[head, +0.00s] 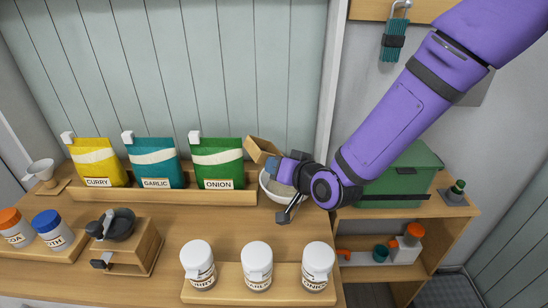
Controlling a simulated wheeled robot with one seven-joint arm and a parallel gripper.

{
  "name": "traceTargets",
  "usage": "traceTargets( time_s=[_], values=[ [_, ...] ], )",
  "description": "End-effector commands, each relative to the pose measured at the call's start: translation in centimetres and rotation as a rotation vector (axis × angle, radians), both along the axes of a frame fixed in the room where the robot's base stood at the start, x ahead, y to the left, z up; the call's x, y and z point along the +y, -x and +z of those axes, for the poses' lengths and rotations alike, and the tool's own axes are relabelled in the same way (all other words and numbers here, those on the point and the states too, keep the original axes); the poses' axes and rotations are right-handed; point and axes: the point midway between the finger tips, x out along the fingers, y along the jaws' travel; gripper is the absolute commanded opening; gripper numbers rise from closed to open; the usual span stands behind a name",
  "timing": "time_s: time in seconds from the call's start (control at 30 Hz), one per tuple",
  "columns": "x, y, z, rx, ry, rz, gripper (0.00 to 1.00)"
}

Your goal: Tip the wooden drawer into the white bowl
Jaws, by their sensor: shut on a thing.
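The small wooden drawer (262,149) is a light brown open-looking piece, tilted, above the back left rim of the white bowl (268,191). My gripper (274,166) is shut on the drawer and holds it from the right. The bowl stands on the wooden counter, right of the green onion packet. My wrist covers the right part of the bowl. The inside of the drawer is too small to make out, and the bowl's contents are hidden.
A wooden grinder (124,246) with a dark top stands at the front left. Packets of curry (95,163), garlic (153,164) and onion (217,164) stand in a rack behind. Three white-capped jars (257,264) stand in front. A green box (403,175) is at right.

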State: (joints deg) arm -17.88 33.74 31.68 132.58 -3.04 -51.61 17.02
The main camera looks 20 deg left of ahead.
Motion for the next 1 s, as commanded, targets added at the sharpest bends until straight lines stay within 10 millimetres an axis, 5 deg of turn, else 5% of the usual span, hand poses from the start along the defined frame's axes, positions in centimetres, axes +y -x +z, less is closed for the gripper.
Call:
traceTargets(
  time_s=[1.0],
  values=[
    [-0.2,-0.2,-2.7,0.140,-0.159,-0.001,0.00]
  ],
)
